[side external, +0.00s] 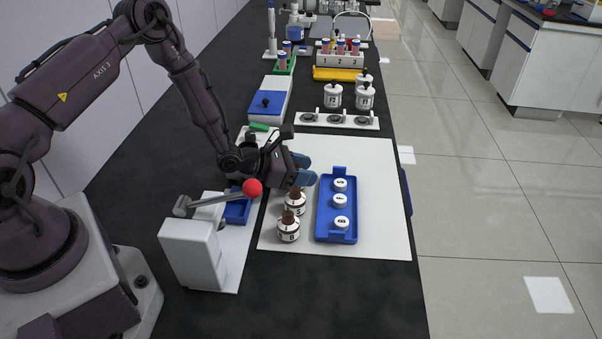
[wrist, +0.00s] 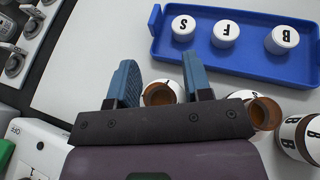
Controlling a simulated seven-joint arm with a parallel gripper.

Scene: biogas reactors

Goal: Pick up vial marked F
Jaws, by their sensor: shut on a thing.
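My gripper (side external: 302,170) is low over the white mat, and its two blue fingers (wrist: 160,82) are shut on a brown bottle (wrist: 160,94) with a white label. Its letter is hidden. A white lid marked F (wrist: 225,34) sits in the middle of the blue tray, between lids marked S (wrist: 183,27) and B (wrist: 282,39). In the side view the middle lid (side external: 340,199) is in the tray to the right of the gripper. Two other brown bottles stand on the mat, one nearer the gripper (side external: 295,202) and one marked B (side external: 288,228).
The blue tray (side external: 323,232) lies right of the bottles. A white device with a red-knobbed lever (side external: 252,187) stands left, close to the gripper. A white holder (side external: 305,119) and large white bottles (side external: 365,97) stand behind. The right side of the mat (side external: 382,190) is clear.

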